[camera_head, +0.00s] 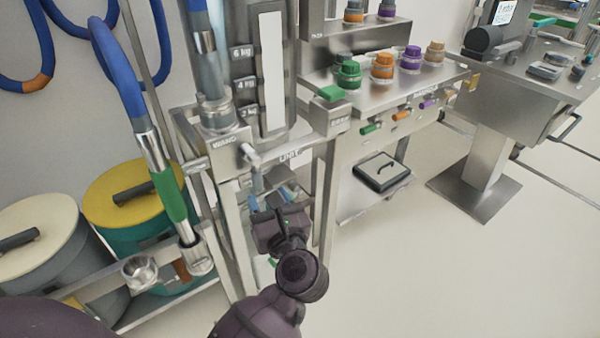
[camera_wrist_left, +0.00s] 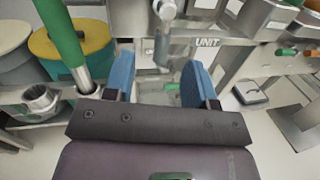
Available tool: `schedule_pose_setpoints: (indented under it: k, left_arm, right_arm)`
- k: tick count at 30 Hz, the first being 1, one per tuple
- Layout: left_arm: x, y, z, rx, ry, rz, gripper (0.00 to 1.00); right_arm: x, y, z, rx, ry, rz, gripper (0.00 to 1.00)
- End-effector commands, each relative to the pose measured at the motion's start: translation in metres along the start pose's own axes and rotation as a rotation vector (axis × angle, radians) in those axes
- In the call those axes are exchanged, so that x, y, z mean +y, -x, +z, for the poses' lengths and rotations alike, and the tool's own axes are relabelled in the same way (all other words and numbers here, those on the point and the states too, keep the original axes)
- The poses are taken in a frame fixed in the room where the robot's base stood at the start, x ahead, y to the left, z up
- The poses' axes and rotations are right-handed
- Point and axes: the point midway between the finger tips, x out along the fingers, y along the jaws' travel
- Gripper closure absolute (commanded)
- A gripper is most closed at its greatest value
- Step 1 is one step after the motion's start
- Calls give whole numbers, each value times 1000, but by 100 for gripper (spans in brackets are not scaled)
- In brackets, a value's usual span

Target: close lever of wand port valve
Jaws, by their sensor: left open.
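The wand port valve sits in a steel block (camera_head: 225,150) marked WAND. Its silver lever (camera_head: 257,180) hangs down from a round pivot on the block's right side. In the left wrist view the lever (camera_wrist_left: 162,48) shows at top centre, pointing down between the blue fingers. My left gripper (camera_head: 270,197) is open, just below the lever in the head view. In the wrist view its blue fingertips (camera_wrist_left: 157,62) stand apart, one on each side of the lever's lower end. I cannot tell whether they touch it. My right gripper is not in view.
A wand with a green grip (camera_head: 170,195) and blue hose stands left of the valve. Yellow-lidded (camera_head: 125,190) and cream-lidded (camera_head: 38,228) bins sit at left. A steel bench (camera_head: 440,80) with coloured caps and small levers is at right.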

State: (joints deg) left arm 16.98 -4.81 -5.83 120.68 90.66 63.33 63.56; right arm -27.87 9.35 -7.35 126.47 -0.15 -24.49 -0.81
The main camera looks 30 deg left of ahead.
Motion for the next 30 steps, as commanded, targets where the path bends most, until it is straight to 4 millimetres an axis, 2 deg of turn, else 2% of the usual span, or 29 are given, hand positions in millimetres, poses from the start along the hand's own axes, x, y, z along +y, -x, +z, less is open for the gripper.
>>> schedule_pose_setpoints:
  k: [1,8,21,30]
  left_arm:
    - [-2,0,-6,27,27,8,49]
    - [-3,-13,-6,47,62,16,49]
    - [-2,-84,-10,44,56,15,49]
    - [-2,-107,-11,46,56,15,49]
  right_arm:
    - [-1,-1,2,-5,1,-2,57]
    - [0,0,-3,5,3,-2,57]
    - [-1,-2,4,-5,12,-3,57]
    - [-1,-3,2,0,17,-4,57]
